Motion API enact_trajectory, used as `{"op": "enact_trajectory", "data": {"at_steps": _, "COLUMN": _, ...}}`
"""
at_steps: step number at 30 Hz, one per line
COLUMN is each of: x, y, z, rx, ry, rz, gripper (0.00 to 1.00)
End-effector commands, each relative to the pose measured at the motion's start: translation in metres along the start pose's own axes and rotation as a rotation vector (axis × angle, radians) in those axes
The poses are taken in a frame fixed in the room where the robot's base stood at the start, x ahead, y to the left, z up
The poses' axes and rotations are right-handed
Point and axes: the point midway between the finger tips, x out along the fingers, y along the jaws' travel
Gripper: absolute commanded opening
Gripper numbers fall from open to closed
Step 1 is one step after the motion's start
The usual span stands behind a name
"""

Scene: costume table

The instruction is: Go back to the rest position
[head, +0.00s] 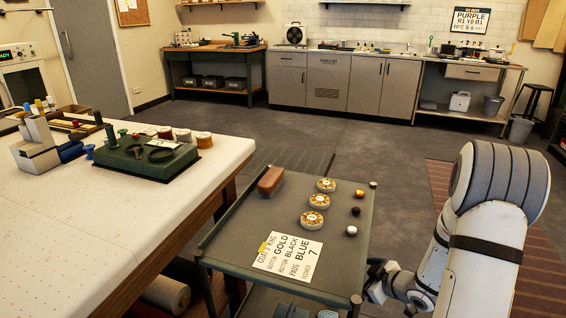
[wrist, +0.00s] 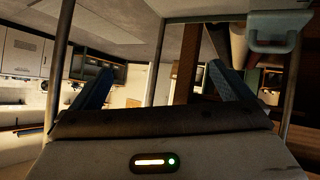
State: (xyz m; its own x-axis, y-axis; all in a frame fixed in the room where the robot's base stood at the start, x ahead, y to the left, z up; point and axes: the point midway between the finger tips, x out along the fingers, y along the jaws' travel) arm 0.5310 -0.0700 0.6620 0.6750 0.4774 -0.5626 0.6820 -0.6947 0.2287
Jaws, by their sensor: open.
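My gripper (head: 380,280) is low beside the right edge of the grey trolley (head: 262,222), below its top. My arm comes down to it from the right. The trolley's edge partly hides the fingers in the head view. In the wrist view the two dark blue fingers (wrist: 160,80) stand wide apart with nothing between them, so my gripper is open and empty.
The trolley top holds a card (head: 287,256), a brown block (head: 271,181), three round tins (head: 312,220) and small knobs (head: 356,211). A white table (head: 60,235) with a green tray (head: 145,165) stands left. Behind is open floor (head: 340,145).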

Motion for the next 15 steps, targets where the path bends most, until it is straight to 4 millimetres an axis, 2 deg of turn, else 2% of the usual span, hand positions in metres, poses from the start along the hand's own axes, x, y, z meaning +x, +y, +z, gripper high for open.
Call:
{"op": "enact_trajectory", "data": {"at_steps": 1, "x": -0.024, "y": 0.019, "z": -0.028, "rx": 0.01, "ry": -0.061, "rz": 0.069, "gripper": 0.99}}
{"op": "enact_trajectory", "data": {"at_steps": 3, "x": -0.05, "y": 0.039, "z": -0.045, "rx": 0.052, "ry": -0.152, "rz": 0.164, "gripper": 0.99}}
{"op": "enact_trajectory", "data": {"at_steps": 6, "x": -0.088, "y": 0.057, "z": -0.069, "rx": 0.13, "ry": -0.259, "rz": 0.284, "gripper": 0.99}}
{"op": "enact_trajectory", "data": {"at_steps": 11, "x": -0.143, "y": 0.066, "z": -0.101, "rx": 0.267, "ry": -0.385, "rz": 0.423, "gripper": 0.99}}
{"op": "enact_trajectory", "data": {"at_steps": 15, "x": -0.183, "y": 0.055, "z": -0.135, "rx": 0.356, "ry": -0.485, "rz": 0.487, "gripper": 0.99}}
